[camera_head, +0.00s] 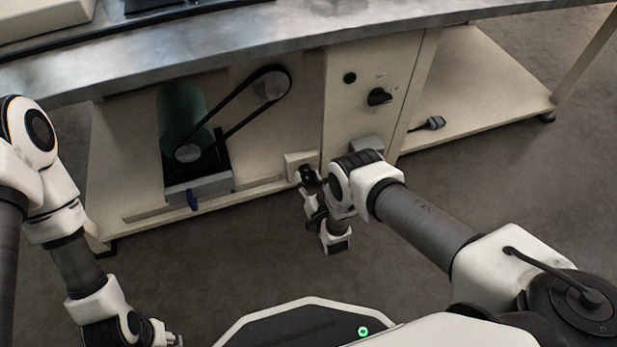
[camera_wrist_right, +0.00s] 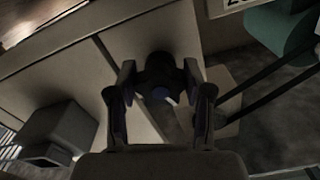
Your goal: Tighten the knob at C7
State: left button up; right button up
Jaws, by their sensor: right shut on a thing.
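My right gripper (camera_head: 308,176) is low at the front of the machine's base, beside a small cream block (camera_head: 298,160). In the right wrist view its two fingers (camera_wrist_right: 160,84) stand on either side of a round dark knob (camera_wrist_right: 160,66), shut on it. The knob has a blue part and a small white mark. In the head view the gripper and wrist hide most of this knob. I cannot read a C7 label here. My left gripper (camera_head: 166,340) is at the bottom left, away from the machine; its fingers are too small to tell.
A green motor (camera_head: 182,108) with a black belt (camera_head: 240,105) is left of the knob. A blue-tipped handle (camera_head: 193,200) hangs below it. A black switch (camera_head: 379,97) is on the cabinet panel. A grey box (camera_wrist_right: 62,138) is near the gripper. The floor in front is clear.

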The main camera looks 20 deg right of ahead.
jog(key=shift+s+a+f+m+p, duration=0.1)
jog(key=shift+s+m+p, duration=0.05)
jog(key=shift+m, duration=0.8)
jog(key=shift+s+a+f+m+p, duration=0.1)
jog(key=shift+m+p, duration=0.05)
jog(key=shift+m, duration=0.8)
jog(key=o, duration=1.1)
jog(key=shift+c, duration=0.2)
jog(key=shift+o, duration=0.5)
jog(key=shift+w+r, duration=0.1)
jog(key=shift+r, duration=0.05)
jog(key=s, duration=1.2)
jog(key=shift+d, duration=0.25)
